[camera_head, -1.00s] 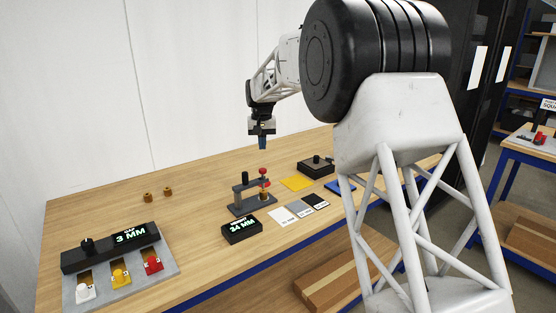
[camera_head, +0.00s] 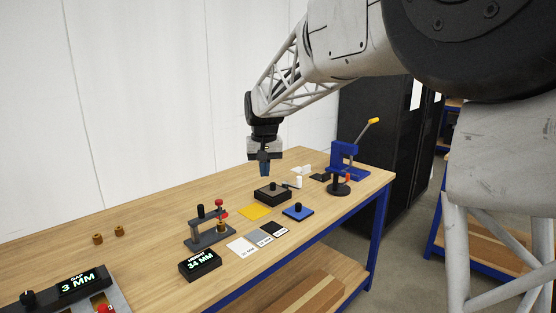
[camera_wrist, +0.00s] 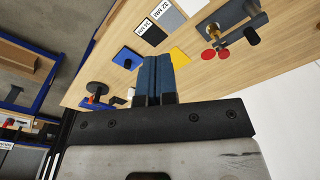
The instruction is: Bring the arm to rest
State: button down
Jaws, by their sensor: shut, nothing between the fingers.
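My gripper (camera_head: 265,169) hangs from my arm above the back part of the wooden bench (camera_head: 150,225), fingers pointing down. In the wrist view its two blue fingers (camera_wrist: 154,75) are together with nothing between them. In the head view it is above and a little behind a dark box with a knob (camera_head: 272,193), apart from it. My arm reaches in from the upper right.
A yellow square (camera_head: 255,212), a blue pad with a knob (camera_head: 298,211), a gauge stand (camera_head: 208,232), a 34 MM display (camera_head: 200,264) and a 3 MM display (camera_head: 78,285) lie on the bench. A blue lever press (camera_head: 345,160) stands at its right end. Two brass parts (camera_head: 119,231) sit left.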

jog(key=s+d+m+t, duration=0.1)
jog(key=s+d, duration=0.6)
jog(key=s, duration=0.4)
jog(key=s+d, duration=0.8)
jog(key=s, duration=0.3)
jog(key=s+d+f, duration=0.2)
jog(key=s+f, duration=0.1)
jog(key=s, duration=0.4)
jog(key=s+d+f, duration=0.3)
jog(key=s, duration=0.5)
jog(key=s+d+f+m, duration=0.1)
jog(key=s+d+f, duration=0.1)
jog(key=s, duration=0.5)
jog(key=shift+s+d+f+t, duration=0.25)
jog(key=shift+s+f+t, duration=0.05)
jog(key=shift+f+t, duration=0.1)
dwell(3.2)
